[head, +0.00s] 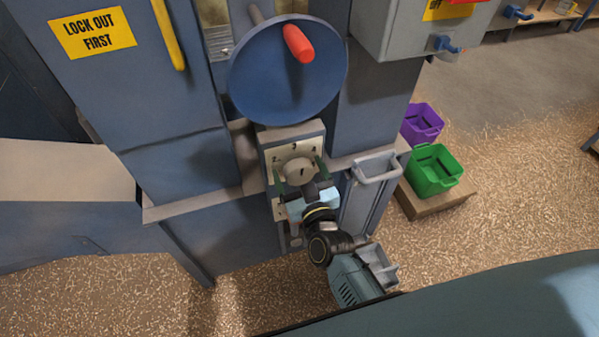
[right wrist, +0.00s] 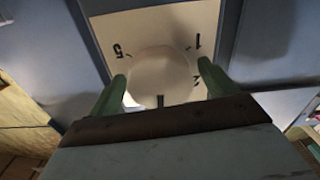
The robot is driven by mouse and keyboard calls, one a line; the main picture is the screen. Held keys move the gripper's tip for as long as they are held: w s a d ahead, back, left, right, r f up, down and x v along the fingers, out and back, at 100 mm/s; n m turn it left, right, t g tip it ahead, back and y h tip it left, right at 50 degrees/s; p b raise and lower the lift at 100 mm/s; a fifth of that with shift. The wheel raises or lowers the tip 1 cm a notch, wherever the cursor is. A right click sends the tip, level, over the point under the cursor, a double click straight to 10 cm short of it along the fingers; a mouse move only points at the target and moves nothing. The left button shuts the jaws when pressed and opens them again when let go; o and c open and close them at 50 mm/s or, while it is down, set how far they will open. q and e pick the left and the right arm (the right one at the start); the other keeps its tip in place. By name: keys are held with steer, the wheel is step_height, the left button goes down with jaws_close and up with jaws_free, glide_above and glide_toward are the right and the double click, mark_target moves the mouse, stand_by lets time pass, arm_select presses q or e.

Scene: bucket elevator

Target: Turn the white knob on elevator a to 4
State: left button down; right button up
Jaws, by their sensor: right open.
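The white knob (head: 296,167) sits on a pale dial plate (head: 283,153) with black numbers, on a grey box below the blue handwheel. A dark mark on the knob points to the bottom of that view, roughly toward the 3 side. Finger contact is unclear. My left gripper is out of view.
The blue handwheel (head: 262,80) with a red handle (head: 298,43) is just above the dial. A grey bucket-like holder (head: 376,170) stands right of it. A purple crate (head: 421,123) and a green crate (head: 433,170) are farther right. Grain covers the floor.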

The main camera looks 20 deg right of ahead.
steer(key=c, duration=1)
steer(key=shift+o, duration=0.2)
steer(key=shift+r+m+p, duration=0.1)
steer(key=shift+m+p, duration=0.35)
steer(key=shift+m, duration=0.35)
steer(key=m+p, duration=0.1)
steer(key=m, duration=0.5)
steer(key=shift+p, duration=0.35)
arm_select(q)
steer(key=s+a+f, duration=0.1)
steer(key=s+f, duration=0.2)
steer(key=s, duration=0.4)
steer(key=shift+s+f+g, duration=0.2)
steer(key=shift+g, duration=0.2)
arm_select(e)
steer(key=shift+m, duration=1.5)
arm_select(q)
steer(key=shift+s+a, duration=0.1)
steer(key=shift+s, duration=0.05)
